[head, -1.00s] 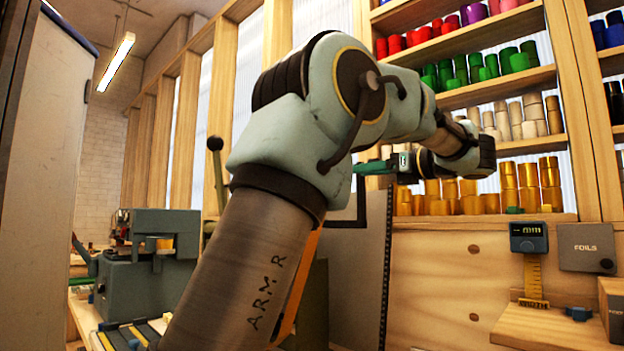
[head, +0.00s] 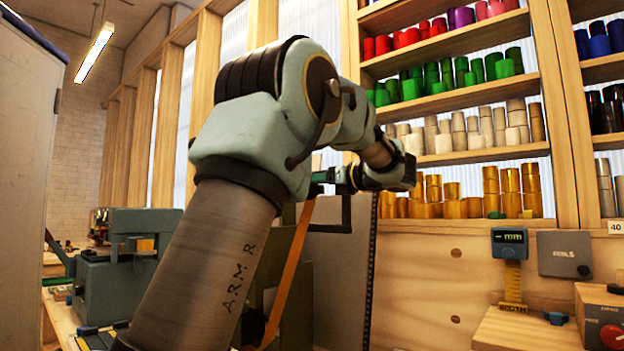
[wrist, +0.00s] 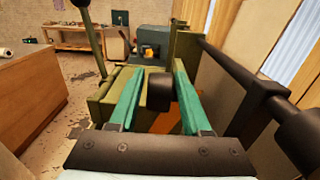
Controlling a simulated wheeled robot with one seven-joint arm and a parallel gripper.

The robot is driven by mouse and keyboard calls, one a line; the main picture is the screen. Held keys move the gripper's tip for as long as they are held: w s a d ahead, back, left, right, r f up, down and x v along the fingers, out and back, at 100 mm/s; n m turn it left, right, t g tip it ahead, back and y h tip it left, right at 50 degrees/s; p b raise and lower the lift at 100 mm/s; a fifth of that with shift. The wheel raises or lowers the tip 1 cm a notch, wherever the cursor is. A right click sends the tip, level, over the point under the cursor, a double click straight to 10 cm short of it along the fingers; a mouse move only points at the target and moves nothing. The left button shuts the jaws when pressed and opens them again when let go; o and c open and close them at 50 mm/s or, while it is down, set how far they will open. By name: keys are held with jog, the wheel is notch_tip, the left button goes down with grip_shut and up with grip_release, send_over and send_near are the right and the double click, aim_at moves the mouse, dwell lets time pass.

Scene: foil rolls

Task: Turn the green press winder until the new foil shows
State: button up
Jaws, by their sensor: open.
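The olive green press (wrist: 112,95) is ahead in the wrist view; in the head view my arm hides most of it. A dark round knob (wrist: 160,92), apparently part of the winder, shows between the two teal fingers of my gripper (wrist: 160,72). The fingers are apart, one on each side of the knob, with a gap visible; I cannot tell whether either touches it. In the head view my gripper (head: 322,180) is partly hidden behind my arm. An orange strip (head: 289,272), perhaps foil, hangs below it. I cannot make out any new foil.
A dark bar (wrist: 238,72) with a bracket and cylinder stands close on the right in the wrist view. Shelves of coloured foil rolls (head: 455,135) fill the back wall. A grey-green machine (head: 120,280) stands left, and a width gauge (head: 512,265) right. Floor is open left.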

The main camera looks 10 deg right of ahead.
grip_shut()
dwell(0.3)
jog(key=shift+f+b, duration=0.1)
jog(key=shift+b, duration=0.25)
